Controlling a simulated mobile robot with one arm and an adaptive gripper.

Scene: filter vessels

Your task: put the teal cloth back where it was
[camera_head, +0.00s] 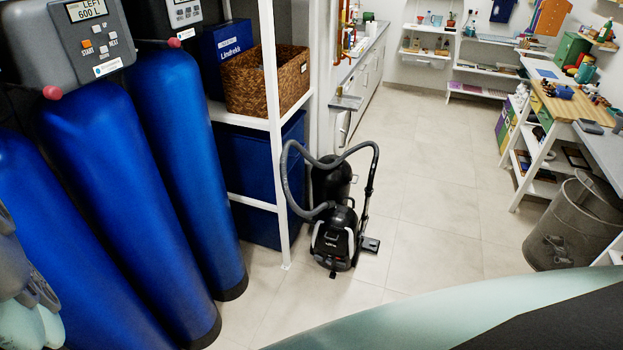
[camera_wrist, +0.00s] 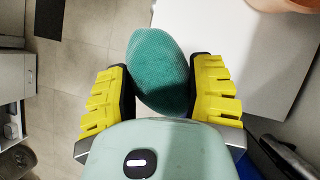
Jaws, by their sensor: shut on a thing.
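The teal cloth (camera_wrist: 160,62) shows in the wrist view as a bunched, rounded, textured bundle. It sits between the two yellow ridged fingers of my gripper (camera_wrist: 162,82), which is shut on it. The cloth's near end is hidden behind the mint gripper body. Beyond the cloth is a white flat surface (camera_wrist: 225,35); I cannot tell the gap between them. The head view shows neither the cloth nor my gripper's fingers.
Blue filter vessels (camera_head: 110,190) stand at the left in the head view. A white shelf rack (camera_head: 273,120) holds a wicker basket (camera_head: 255,82). A black vacuum cleaner (camera_head: 335,240) stands on the floor; a mesh bin (camera_head: 575,230) is at right. The tiled floor between is clear.

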